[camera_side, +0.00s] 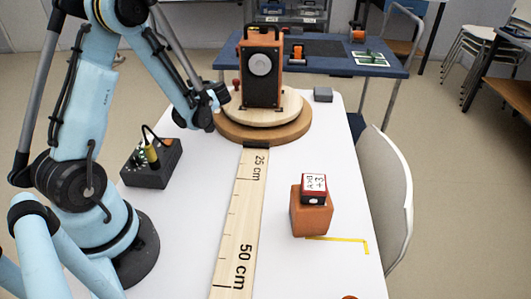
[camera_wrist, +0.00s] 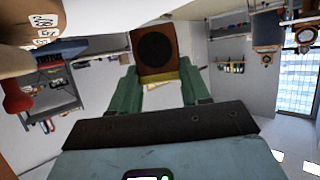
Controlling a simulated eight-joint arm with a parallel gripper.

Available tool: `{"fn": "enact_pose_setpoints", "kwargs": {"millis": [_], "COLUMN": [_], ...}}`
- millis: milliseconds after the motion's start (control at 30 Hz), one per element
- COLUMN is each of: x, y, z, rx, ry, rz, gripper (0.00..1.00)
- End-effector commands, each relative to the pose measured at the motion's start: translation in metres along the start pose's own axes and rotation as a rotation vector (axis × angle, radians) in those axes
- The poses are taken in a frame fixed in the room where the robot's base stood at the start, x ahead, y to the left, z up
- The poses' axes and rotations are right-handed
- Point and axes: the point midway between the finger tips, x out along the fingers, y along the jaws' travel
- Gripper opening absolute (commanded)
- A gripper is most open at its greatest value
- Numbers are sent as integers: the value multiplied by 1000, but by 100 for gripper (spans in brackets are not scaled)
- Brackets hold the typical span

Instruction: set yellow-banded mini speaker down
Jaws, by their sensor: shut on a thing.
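The mini speaker (camera_wrist: 156,45) is between my gripper's fingers in the wrist view. It has a brown case, a dark round cone and a yellowish strip along its lower edge. My gripper (camera_wrist: 160,88) has two green fingers, shut on the speaker's sides. In the side view my gripper (camera_side: 208,104) is at the left edge of the round wooden turntable (camera_side: 290,132), beside a large orange and black speaker (camera_side: 261,68). I cannot make out the held speaker clearly there. Whether it touches anything below is hidden.
A dark box with a yellow plug (camera_side: 151,153) stands left. A wooden ruler (camera_side: 239,220) runs down the white table. A small grey block (camera_side: 323,94) lies behind right.

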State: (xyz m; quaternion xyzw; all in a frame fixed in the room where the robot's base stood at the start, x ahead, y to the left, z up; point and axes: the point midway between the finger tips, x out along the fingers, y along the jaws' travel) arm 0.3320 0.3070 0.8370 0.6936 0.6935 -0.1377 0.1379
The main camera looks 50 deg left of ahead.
Motion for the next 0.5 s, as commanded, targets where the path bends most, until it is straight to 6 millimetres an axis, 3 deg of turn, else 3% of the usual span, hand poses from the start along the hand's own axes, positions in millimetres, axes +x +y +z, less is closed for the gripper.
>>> {"fn": "enact_pose_setpoints", "kwargs": {"millis": [300, 500], "x": [12, 15], "y": [0, 0], "z": [30, 36], "rx": [1, 1], "ry": [0, 0], "rz": [1, 1], "gripper": [14, 14]}}
